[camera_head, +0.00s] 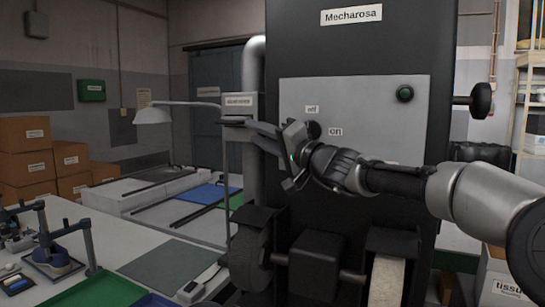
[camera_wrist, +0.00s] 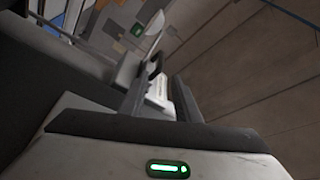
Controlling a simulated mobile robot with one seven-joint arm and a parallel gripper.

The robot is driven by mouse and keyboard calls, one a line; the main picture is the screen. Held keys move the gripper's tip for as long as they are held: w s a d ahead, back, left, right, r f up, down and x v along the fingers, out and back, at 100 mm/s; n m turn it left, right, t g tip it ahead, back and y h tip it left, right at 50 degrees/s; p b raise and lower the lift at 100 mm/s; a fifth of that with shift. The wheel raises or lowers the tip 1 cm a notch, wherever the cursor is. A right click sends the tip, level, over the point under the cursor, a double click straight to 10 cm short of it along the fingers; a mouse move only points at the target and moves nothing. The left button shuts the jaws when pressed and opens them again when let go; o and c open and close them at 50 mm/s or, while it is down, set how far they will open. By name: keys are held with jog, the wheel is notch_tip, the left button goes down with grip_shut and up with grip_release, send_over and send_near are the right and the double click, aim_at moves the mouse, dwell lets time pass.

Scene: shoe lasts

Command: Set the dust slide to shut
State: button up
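The dust slide (camera_head: 235,120) appears to be the flat grey plate at the vertical metal pipe, below a small label too blurred to read. Its exact position, shut or not, cannot be told. My gripper (camera_head: 250,130) reaches left across the machine's front, with its fingertips close to the slide. In the wrist view my gripper (camera_wrist: 161,80) has its two fingers apart, with a gap between them. A dark handle-like piece (camera_wrist: 154,66) and a pale label (camera_wrist: 157,92) show around the gap. I cannot tell whether the fingers touch anything.
Grinding wheels sit below. A lamp (camera_head: 153,115) and a workbench (camera_head: 130,245) with tools are at left. Boxes (camera_head: 27,150) are stacked by the wall.

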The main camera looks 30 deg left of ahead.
jog(key=b+v, duration=0.1)
jog(key=v, duration=0.4)
jog(key=shift+s+d+r, duration=0.1)
jog(key=shift+r, duration=0.05)
